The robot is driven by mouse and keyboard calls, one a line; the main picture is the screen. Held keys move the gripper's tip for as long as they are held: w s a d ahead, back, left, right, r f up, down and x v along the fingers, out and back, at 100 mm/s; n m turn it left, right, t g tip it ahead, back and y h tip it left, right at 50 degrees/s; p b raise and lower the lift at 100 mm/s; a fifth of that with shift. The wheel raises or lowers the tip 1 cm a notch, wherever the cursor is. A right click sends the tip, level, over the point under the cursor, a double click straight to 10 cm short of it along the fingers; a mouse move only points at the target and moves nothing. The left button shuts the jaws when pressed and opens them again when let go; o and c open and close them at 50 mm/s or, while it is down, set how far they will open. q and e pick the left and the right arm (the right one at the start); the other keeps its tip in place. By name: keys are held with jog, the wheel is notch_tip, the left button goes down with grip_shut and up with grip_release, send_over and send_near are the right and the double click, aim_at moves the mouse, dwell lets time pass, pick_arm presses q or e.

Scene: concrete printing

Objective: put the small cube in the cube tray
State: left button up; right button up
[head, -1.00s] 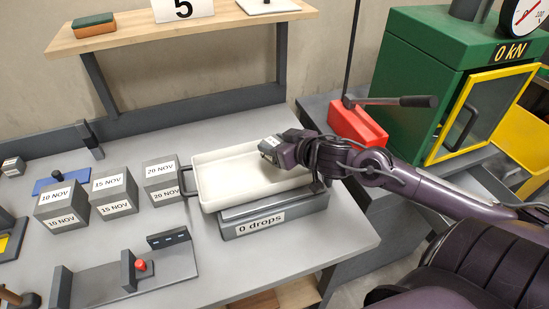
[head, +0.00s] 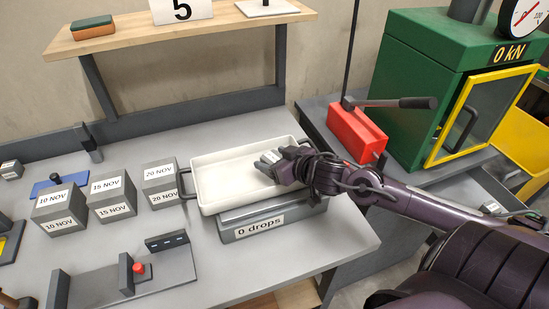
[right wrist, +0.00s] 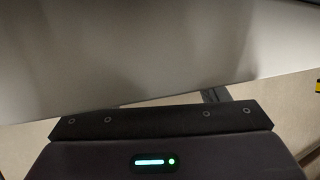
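The cube tray, a white shallow tray (head: 215,178) with dark handles, rests on the grey drop-table base marked "0 drops" (head: 262,222). My right gripper (head: 268,158) reaches in from the right, low over the right half of the tray. A small light-grey shape shows at its fingertips; I cannot tell a held small cube from the fingers. The right wrist view shows only a close grey surface (right wrist: 160,50) beyond the gripper body, with no fingers visible. A small grey labelled block (head: 12,170) stands at the far left. My left gripper is not in view.
Larger grey cubes marked 10 NOV (head: 60,208), 15 NOV (head: 112,196) and 20 NOV (head: 161,184) stand left of the tray. A grey fixture with a red knob (head: 139,267) lies in front. A red lever unit (head: 355,130) and green press (head: 440,80) stand right.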

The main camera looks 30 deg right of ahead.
jog(key=shift+r, duration=0.1)
jog(key=shift+s, duration=0.1)
jog(key=p+v, duration=0.2)
jog(key=v, duration=1)
dwell(0.5)
